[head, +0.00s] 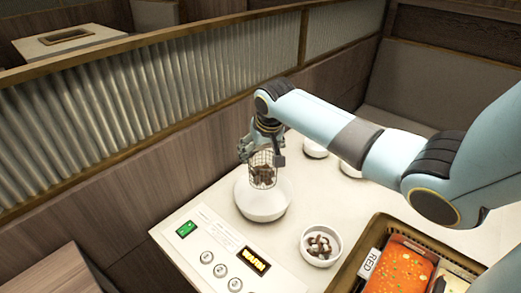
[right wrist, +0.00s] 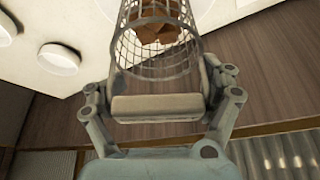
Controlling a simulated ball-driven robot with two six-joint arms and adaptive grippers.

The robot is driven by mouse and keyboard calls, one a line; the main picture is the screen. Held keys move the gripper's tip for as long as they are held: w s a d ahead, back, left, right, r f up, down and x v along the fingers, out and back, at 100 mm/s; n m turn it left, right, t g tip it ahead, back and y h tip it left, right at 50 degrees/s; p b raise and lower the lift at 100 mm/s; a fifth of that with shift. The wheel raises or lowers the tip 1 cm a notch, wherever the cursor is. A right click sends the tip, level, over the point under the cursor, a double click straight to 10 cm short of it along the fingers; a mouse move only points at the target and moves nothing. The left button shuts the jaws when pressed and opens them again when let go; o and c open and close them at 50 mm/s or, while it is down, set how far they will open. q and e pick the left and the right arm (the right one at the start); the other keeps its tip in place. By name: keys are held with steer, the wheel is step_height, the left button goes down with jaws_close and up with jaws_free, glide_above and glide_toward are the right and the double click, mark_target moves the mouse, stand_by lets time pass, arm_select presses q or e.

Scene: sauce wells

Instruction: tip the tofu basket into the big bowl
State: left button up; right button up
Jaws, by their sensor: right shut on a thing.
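My right gripper (head: 265,147) is shut on a wire mesh basket (head: 262,178) over the white table. The basket is near upright in the head view, with brown chunks (head: 264,173) inside. In the right wrist view, the basket (right wrist: 155,62) extends away from the gripper (right wrist: 157,98), and the brown chunks (right wrist: 157,24) show through the mesh. The big white bowl (head: 263,209) is just below the basket in the head view; I cannot tell the gap between them. The basket hides part of the bowl's inside. My left gripper is not in view.
A small bowl (head: 312,258) with brown and white pieces stands to the right. Two white dishes (head: 314,149) (head: 350,170) are behind, near my right arm. A brown tray (head: 345,278) with orange food and a RED label is at the front right. A control panel (head: 213,257) lies in front.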

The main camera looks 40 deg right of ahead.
step_height(320, 180, down, 2)
steer(key=shift+f+b, duration=0.1)
steer(key=shift+b, duration=1)
steer(key=shift+f+b, duration=0.7)
steer(key=shift+f, duration=1.05)
steer(key=shift+w, duration=0.15)
